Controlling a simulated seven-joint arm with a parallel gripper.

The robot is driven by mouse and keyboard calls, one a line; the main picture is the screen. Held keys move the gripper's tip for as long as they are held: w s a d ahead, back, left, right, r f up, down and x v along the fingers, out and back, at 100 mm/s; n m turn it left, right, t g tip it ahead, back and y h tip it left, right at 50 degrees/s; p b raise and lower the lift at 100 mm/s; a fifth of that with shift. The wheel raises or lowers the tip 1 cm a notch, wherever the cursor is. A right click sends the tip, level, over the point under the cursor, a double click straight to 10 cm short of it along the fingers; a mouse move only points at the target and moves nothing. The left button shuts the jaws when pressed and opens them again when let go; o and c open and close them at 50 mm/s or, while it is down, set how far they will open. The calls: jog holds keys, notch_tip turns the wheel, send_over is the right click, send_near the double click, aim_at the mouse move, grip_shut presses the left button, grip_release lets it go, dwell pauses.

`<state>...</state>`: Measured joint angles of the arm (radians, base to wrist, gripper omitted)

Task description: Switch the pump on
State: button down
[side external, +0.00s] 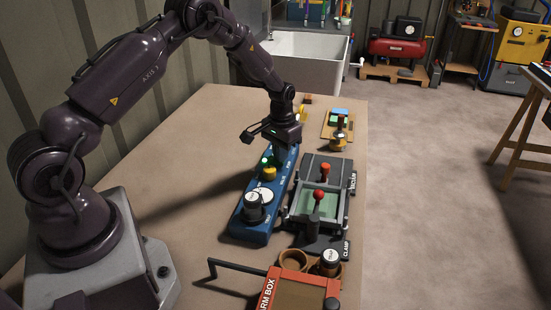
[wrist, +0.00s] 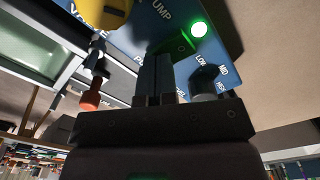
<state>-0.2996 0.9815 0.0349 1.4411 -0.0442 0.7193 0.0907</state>
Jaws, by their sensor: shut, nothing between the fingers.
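A long blue control panel (side external: 243,233) lies on the bench, and part of it fills the top of the wrist view (wrist: 225,60). A lettered label ending in "UMP" shows beside a lit green lamp (wrist: 199,28). A dark, green-tinted part (wrist: 181,43) sits by my fingertips; the fingers partly hide it, so its position and any contact are unclear. My gripper (side external: 279,153) is at the panel's far half, fingers pointing down. In the wrist view my gripper (wrist: 157,60) has its fingers together and holds nothing.
A dark knob (wrist: 205,80) marked LOW and MID stands beside my fingers. A yellow knob (side external: 269,173) and a white-and-black dial (side external: 258,200) are on the panel. A clamp fixture with a red-knobbed lever (side external: 319,195) stands close right. Bare bench lies left.

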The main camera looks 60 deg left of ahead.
jog(key=shift+r, duration=3.5)
jog(key=shift+s, duration=0.1)
jog(key=s, duration=0.2)
jog(key=s+d, duration=0.1)
jog(key=shift+f+g, duration=0.25)
jog(key=shift+g, duration=0.15)
jog(key=s+d+r+m+t, duration=0.1)
jog(key=s+d+r+t, duration=0.1)
jog(key=s+d+r, duration=0.2)
jog(key=s+d+r+m+t, duration=0.1)
jog(key=s+d+r, duration=0.4)
jog(key=s+r, duration=0.6)
jog(key=s+d+r+m+t, duration=0.1)
jog(key=s+d+r+t, duration=0.2)
jog(key=s+d+r, duration=0.2)
jog(key=s+r, duration=0.3)
jog(key=shift+d, duration=0.15)
